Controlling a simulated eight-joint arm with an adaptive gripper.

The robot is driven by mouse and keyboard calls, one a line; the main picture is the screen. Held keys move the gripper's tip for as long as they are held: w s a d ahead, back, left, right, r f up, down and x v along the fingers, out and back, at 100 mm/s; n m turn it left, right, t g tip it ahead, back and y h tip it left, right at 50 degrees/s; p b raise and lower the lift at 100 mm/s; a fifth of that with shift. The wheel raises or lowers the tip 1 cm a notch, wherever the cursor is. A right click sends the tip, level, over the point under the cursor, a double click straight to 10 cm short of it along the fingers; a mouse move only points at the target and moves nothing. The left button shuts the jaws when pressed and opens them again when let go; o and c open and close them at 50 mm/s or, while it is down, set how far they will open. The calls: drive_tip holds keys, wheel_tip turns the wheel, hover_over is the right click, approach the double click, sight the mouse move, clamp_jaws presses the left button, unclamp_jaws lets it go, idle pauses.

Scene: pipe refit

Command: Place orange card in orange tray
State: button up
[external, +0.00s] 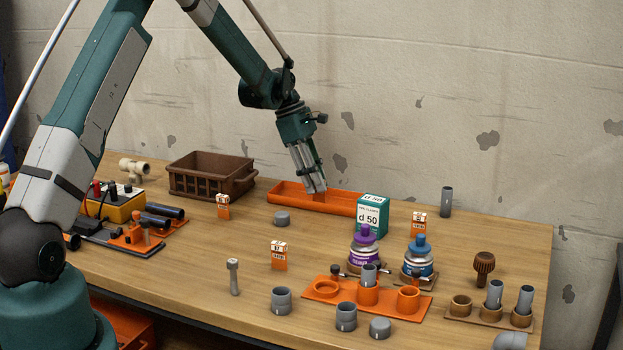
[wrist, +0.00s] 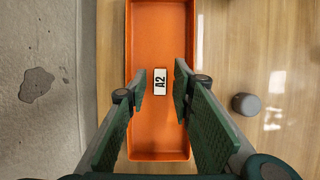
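The orange tray (external: 284,194) lies at the back of the table against the wall side; in the wrist view it runs down the middle (wrist: 160,35). An orange card with a white label reading A2 (wrist: 160,82) is in the tray area, between my fingers in the wrist view. Its orange part blends with the tray, so I cannot tell whether it stands or lies. My gripper (external: 316,189) points down over the tray. Its two green fingers (wrist: 159,92) are apart, with a gap on each side of the label.
Other orange cards stand on the table: one left (external: 223,207), one in front (external: 279,255), one right (external: 419,225). A green-white box (external: 372,216) stands by the tray's right end. A brown crate (external: 211,176) is to its left. A grey cap (external: 282,218) lies in front.

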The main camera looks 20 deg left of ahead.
drive_tip(key=p+v, duration=0.1)
drive_tip(key=v, duration=0.9)
drive_tip(key=shift+r, duration=0.25)
drive_tip(key=shift+a, duration=0.15)
drive_tip(key=shift+r, duration=0.1)
drive_tip(key=s+a+r+m+t+y, duration=0.25)
drive_tip(key=s+r+m, duration=0.55)
drive_tip(key=s+r, duration=1.4)
drive_tip(key=s+a+f+m+t, duration=0.1)
drive_tip(key=s+m, duration=0.2)
drive_tip(key=s, duration=0.7)
drive_tip(key=s+a+f+m+t+y, duration=0.1)
drive_tip(key=s+a+m+t, duration=0.1)
drive_tip(key=s, duration=0.8)
drive_tip(key=s+a+f+m+t+y, duration=0.1)
drive_tip(key=s+m, duration=0.4)
drive_tip(key=s, duration=0.6)
drive_tip(key=shift+a+f+t, duration=0.35)
drive_tip(key=shift+a+f, duration=0.1)
drive_tip(key=shift+f, duration=0.15)
